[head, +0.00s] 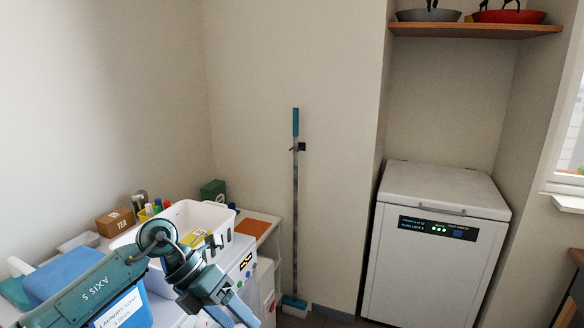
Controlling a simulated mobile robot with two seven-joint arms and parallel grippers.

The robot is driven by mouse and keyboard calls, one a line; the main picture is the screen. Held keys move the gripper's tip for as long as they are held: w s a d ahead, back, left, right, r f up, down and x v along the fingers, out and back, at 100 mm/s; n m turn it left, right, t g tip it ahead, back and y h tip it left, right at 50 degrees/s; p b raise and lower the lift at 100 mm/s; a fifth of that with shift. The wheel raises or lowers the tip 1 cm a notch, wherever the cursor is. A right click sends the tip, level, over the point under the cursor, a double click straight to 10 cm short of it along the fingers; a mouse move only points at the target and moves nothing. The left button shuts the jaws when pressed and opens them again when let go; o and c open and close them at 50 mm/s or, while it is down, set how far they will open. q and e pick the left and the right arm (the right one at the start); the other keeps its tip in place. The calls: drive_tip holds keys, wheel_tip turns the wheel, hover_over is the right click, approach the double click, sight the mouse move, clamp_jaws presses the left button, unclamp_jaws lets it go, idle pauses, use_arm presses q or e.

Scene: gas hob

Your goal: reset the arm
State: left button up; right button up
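My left arm comes in from the lower left, in front of a cluttered white surface. Its gripper (238,312) points down to the right at the bottom edge of the head view. Its fingertips are too small and cut off to tell if they are open or shut, and I see nothing clearly held. My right arm and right gripper are not in view.
A white chest freezer (430,270) stands right, below a shelf (470,30) with pans.

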use_arm(q)
drive_tip(key=s+d+r+n+t+h, duration=0.1)
drive_tip(key=s+d+n+h, duration=0.15)
drive_tip(key=d+h, duration=0.25)
drive_tip(key=s+d+r+n+h, duration=0.2)
drive_tip(key=s+d+h, duration=0.2)
drive_tip(key=d+h, duration=0.15)
drive_tip(key=w+a+f+n+t+y+p, duration=0.1)
drive_tip(key=a+f+n+t+y, duration=0.2)
drive_tip(key=n+t, duration=0.7)
drive_tip(key=w+a+f+n+t+y, duration=0.1)
drive_tip(key=a+f+n+t+y, duration=0.2)
drive_tip(key=n+t, duration=0.7)
drive_tip(key=s+a+f+n+g+y, duration=0.3)
drive_tip(key=s+f+n+y, duration=0.1)
drive_tip(key=f+n, duration=0.2)
drive_tip(key=s+a+f+n+g+y, duration=0.2)
drive_tip(key=s+a+f+n+y, duration=0.2)
drive_tip(key=f+n, duration=0.2)
drive_tip(key=shift+n+g, duration=0.35)
drive_tip(key=shift+g, duration=0.05)
drive_tip(key=s+f+g, duration=0.1)
drive_tip(key=s, duration=0.1)
drive_tip(key=s+a+f+n+g, duration=0.1)
drive_tip(key=s+f, duration=0.1)
drive_tip(key=s+f+n+g+y, duration=0.1)
drive_tip(key=s+f, duration=0.1)
drive_tip(key=shift+a+p, duration=0.3)
drive_tip(key=shift+c, duration=0.2)
